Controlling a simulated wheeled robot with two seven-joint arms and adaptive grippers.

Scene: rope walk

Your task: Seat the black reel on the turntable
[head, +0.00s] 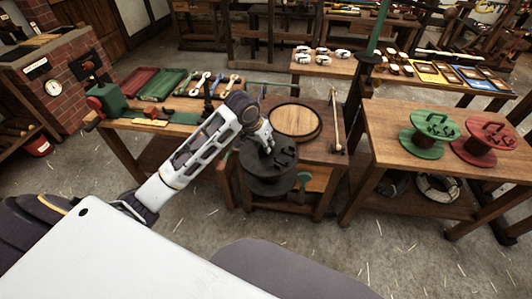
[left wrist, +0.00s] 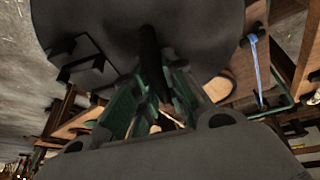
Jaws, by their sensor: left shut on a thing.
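The black reel (head: 266,183) hangs from my left gripper (head: 264,140) in the head view, just in front of the bench's near edge. My left gripper is shut on the reel at its top. In the left wrist view the reel's dark flange (left wrist: 205,30) fills the upper middle, with a black post between the gripper's fingers (left wrist: 155,95). The turntable (head: 296,120), a round wooden disc with a dark rim, lies on the bench behind and right of the reel. Nothing rests on it. My right gripper is not in view.
A green reel (head: 429,135) and a red reel (head: 484,145) stand on the right table. An upright wooden lever (head: 336,122) stands right of the turntable. A green post (head: 370,50) rises behind. Red and green trays (head: 135,81) and wrenches lie left on the bench.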

